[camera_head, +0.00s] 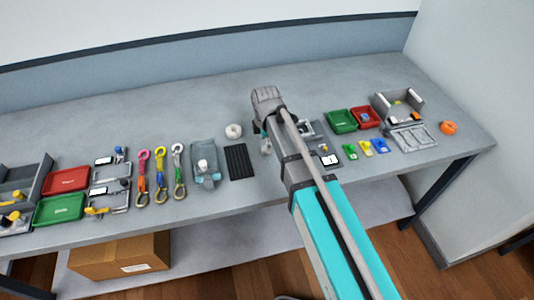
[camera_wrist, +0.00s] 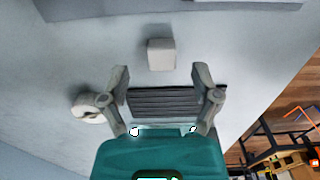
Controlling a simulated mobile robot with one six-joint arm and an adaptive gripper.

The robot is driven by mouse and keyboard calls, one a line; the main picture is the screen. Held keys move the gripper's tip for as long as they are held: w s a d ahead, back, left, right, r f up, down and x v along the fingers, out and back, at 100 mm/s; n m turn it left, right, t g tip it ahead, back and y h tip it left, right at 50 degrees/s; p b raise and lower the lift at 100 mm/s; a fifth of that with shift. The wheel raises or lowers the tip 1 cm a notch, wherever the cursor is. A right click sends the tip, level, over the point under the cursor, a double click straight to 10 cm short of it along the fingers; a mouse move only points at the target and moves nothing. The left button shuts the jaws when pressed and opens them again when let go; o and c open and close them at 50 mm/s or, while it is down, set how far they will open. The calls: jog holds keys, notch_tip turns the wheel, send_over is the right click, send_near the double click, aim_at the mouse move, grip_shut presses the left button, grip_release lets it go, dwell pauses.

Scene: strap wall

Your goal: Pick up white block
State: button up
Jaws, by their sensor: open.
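The white block (camera_wrist: 161,54) is a small pale cube on the grey tabletop in the wrist view. It sits just beyond my gripper (camera_wrist: 160,74), roughly centred between the two fingertips. The fingers are spread apart and empty, and I see no contact with the block. In the head view my arm reaches over the table and hides much of the area around my gripper. A small pale shape (camera_head: 266,147) beside the arm there looks like the block, but it is partly hidden.
A black ribbed mat (camera_wrist: 165,102) lies below the fingers, and a white ring (camera_wrist: 88,106) lies to their left. Coloured straps (camera_head: 160,174), green and red trays (camera_head: 341,121) and a grey box (camera_head: 397,107) stand along the table. Open tabletop surrounds the block.

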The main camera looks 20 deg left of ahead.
jog(key=shift+f+b, duration=1)
jog(key=shift+f, duration=0.3)
jog(key=c, duration=0.9)
